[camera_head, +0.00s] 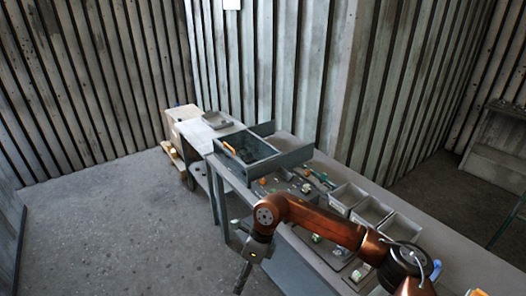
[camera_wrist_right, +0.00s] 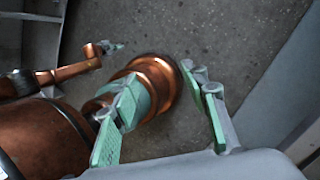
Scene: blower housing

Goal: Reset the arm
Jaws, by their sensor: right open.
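My right arm comes in from the lower right in the head view and reaches left over the workbench. Its gripper (camera_head: 245,268) hangs downward past the bench's front edge, above the concrete floor. In the right wrist view the right gripper's two green-padded fingers (camera_wrist_right: 160,76) stand apart. Copper-coloured parts of my own body show behind and between them, and I see no work object held. A second arm with a small gripper (camera_wrist_right: 111,47), seemingly my left, shows at the upper left there. It is too small to tell its jaw state. It does not show in the head view.
The workbench (camera_head: 455,245) holds a grey tray (camera_head: 285,158), several open bins (camera_head: 373,211) and small loose parts. A side table (camera_head: 203,134) and a wooden crate (camera_head: 184,113) stand beyond. The floor (camera_head: 110,220) to the left is clear.

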